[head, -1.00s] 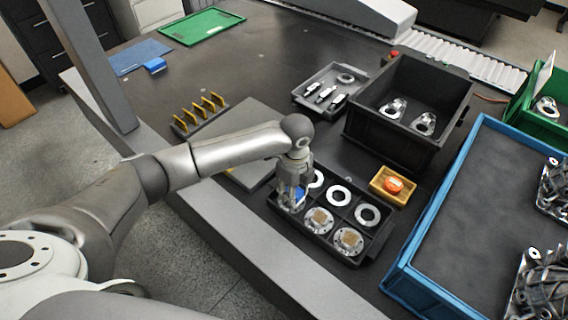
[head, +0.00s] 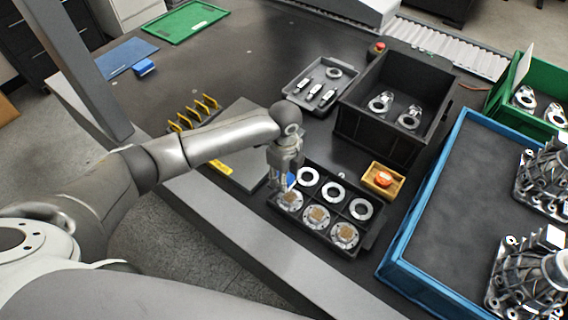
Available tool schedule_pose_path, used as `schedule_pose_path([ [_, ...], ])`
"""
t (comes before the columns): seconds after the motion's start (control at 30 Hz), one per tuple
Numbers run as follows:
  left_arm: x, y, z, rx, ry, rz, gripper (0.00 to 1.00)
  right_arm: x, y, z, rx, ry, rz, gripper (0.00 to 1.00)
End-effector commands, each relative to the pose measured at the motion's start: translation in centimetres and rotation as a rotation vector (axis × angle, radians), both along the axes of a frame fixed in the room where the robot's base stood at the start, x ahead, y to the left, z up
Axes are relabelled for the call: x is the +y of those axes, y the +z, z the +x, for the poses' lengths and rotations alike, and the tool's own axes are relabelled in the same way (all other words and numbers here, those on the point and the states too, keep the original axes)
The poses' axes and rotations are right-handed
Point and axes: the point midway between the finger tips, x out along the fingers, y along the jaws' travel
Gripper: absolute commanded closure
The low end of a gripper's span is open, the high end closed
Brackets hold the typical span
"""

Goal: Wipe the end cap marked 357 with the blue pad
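A black compartment tray (head: 357,249) holds a far row of plain silver rings (head: 332,192) and a near row of round end caps. The middle cap (head: 316,217) and right cap (head: 343,235) show tan centres; the left cap (head: 290,200) is partly covered by my gripper. The number 357 is not legible on any of them. My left gripper (head: 283,183) points down at the tray's left end, shut on a blue pad (head: 291,180), mostly hidden by the fingers. The pad is at the left cap's far edge; I cannot tell whether they touch. My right gripper is out of view.
A small yellow tray (head: 381,190) with an orange-red item sits right of the cap tray. A deep black bin (head: 366,138) and grey parts tray (head: 299,97) stand behind. A large blue-rimmed tray (head: 400,245) is at right. Yellow upright pieces (head: 196,112) stand at left.

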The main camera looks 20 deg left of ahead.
Motion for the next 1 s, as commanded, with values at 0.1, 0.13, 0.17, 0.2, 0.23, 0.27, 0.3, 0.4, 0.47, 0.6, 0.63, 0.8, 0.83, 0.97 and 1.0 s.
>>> schedule_pose_path([
  [0.1, -0.1, 1.4, -0.1, 0.000, 0.003, -0.001, 0.84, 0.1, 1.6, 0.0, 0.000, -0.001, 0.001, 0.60],
  [0.13, -0.1, 1.7, -0.1, 0.000, 0.003, -0.001, 0.84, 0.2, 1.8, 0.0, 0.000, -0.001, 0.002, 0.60],
  [0.17, -0.1, 1.9, -0.1, 0.000, 0.004, 0.000, 0.84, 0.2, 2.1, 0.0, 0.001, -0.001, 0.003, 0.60],
  [0.2, -0.1, 2.1, -0.1, 0.000, 0.005, 0.000, 0.84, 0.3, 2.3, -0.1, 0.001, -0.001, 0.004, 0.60],
  [0.23, -0.1, 2.2, -0.1, 0.000, 0.005, 0.000, 0.84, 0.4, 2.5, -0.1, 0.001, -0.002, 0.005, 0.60],
  [0.27, -0.1, 2.3, -0.1, 0.000, 0.006, 0.000, 0.84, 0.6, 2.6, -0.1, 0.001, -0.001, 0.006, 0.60],
  [0.3, -0.1, 2.4, -0.1, 0.000, 0.006, 0.000, 0.84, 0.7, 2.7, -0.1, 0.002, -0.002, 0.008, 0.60],
  [0.4, -0.1, 2.3, -0.1, 0.000, 0.007, 0.000, 0.84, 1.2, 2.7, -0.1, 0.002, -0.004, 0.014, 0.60],
  [0.47, -0.1, 2.3, -0.1, 0.000, 0.007, 0.000, 0.84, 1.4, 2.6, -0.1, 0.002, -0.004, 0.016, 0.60],
  [0.6, -0.1, 2.3, -0.1, 0.000, 0.007, 0.000, 0.84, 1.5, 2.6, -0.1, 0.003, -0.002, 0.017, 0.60],
  [0.63, -0.1, 2.3, -0.1, 0.000, 0.007, 0.000, 0.84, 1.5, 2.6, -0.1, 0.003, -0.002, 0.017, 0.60],
  [0.8, -0.1, 2.3, -0.1, 0.000, 0.006, 0.000, 0.84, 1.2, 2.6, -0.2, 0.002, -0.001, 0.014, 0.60],
  [0.83, -0.1, 2.3, -0.1, 0.000, 0.006, 0.000, 0.84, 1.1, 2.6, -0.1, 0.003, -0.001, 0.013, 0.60],
  [0.97, -0.2, 2.3, -0.2, -0.001, -0.021, 0.000, 0.84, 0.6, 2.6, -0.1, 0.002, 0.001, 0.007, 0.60],
  [1.0, -0.3, 2.3, -0.2, -0.001, -0.045, 0.000, 0.84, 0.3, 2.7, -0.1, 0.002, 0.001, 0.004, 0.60],
])
